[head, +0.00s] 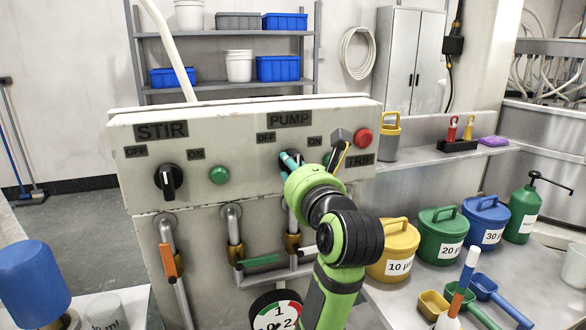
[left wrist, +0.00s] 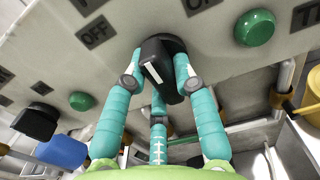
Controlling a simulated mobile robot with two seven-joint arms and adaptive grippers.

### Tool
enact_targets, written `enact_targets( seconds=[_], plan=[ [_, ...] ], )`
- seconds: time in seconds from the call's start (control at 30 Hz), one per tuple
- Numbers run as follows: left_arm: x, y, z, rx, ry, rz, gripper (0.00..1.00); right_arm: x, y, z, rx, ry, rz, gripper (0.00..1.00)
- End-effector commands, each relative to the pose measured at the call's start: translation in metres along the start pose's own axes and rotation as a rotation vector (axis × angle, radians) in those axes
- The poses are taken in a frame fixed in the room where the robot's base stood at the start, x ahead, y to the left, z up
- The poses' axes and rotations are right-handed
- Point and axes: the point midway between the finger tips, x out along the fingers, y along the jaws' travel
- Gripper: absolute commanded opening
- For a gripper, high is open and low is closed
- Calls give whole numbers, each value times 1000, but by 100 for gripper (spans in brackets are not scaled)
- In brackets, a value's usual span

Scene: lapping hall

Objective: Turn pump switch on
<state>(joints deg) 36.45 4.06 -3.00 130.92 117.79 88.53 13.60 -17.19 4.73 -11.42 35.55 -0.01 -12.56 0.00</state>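The pump switch (left wrist: 160,68) is a black rotary knob with a white mark, under the PUMP sign (head: 290,119) on the beige panel (head: 245,180). In the left wrist view its OFF label (left wrist: 96,32) is upper left, its ON label (left wrist: 200,3) upper right, and a green lamp (left wrist: 254,27) further right. My left gripper (left wrist: 160,75) has teal fingers on both sides of the knob and one below; the side fingertips appear to touch it. In the head view my left gripper (head: 289,160) covers most of the switch. My right gripper is not in view.
The stir switch (head: 168,181) and its green lamp (head: 219,175) are left on the panel. A red button (head: 362,138) is at upper right. Pipes with an orange-handled valve (head: 171,260) and a gauge (head: 277,312) sit below. Yellow, green and blue lidded pots (head: 443,232) stand right.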

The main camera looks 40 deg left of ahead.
Motion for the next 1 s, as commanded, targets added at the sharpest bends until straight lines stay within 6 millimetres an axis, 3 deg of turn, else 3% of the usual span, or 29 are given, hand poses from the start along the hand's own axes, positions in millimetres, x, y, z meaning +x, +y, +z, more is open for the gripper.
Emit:
enact_targets(
  seconds=[0.47, 1.0],
  plan=[
    [0, 0, 1, 79, 3, 1, 0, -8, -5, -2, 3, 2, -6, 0],
    [0, 1, 7, 541, 5, 0, 0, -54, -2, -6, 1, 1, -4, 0]
  ],
)
